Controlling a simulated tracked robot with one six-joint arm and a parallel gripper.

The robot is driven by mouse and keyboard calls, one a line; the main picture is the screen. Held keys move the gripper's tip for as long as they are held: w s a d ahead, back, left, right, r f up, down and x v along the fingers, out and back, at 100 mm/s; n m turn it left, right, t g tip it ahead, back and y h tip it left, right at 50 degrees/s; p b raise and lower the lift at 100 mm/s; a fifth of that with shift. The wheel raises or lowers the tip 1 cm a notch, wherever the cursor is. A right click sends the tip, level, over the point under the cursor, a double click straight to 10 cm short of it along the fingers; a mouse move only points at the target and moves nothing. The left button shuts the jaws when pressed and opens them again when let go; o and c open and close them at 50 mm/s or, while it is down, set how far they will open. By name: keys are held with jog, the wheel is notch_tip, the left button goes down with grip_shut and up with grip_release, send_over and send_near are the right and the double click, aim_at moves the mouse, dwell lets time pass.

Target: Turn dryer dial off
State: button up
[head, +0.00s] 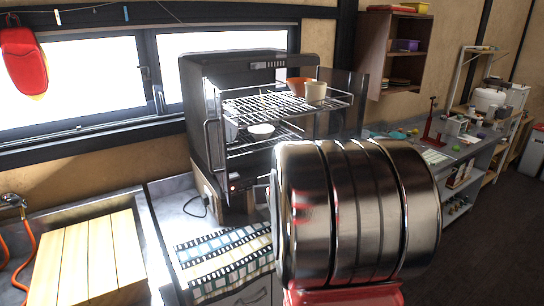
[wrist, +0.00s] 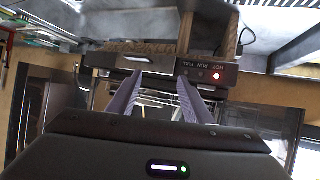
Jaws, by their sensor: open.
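The dryer (head: 222,80) is a dark cabinet on the counter at the window, with wire racks (head: 285,105) at its open front. Its lower front panel with a lit red light (head: 233,188) shows at the base in the head view. In the wrist view the panel appears as a dark strip (wrist: 199,74) with small lettering and a glowing red light (wrist: 216,76). My gripper (wrist: 160,76) is open, its two pale fingers pointing at the dryer's lower front. I cannot make out the dial clearly. The head view hides my gripper.
A cream cup (head: 316,91), an orange bowl (head: 299,86) and a white bowl (head: 261,130) stand on the racks. A patterned cloth (head: 222,262) lies in front of the dryer. A wooden board (head: 88,258) is at left. A cluttered bench (head: 470,150) runs to the right.

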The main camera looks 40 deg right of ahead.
jog(key=s+d+t+h, duration=0.1)
jog(key=d+t+h, duration=0.1)
jog(key=d, duration=0.7)
jog(key=s+d+f+m+t+h, duration=0.1)
jog(key=d+h, duration=0.1)
jog(key=d, duration=0.7)
jog(key=shift+s+d+f+t, duration=0.2)
jog(key=shift+s+t, duration=0.05)
jog(key=shift+t, duration=0.15)
jog(key=shift+w+d, duration=0.1)
jog(key=shift+d, duration=0.05)
jog(key=shift+x, duration=6.75)
jog(key=shift+c, duration=0.3)
jog(key=shift+w, duration=0.1)
jog(key=c, duration=1)
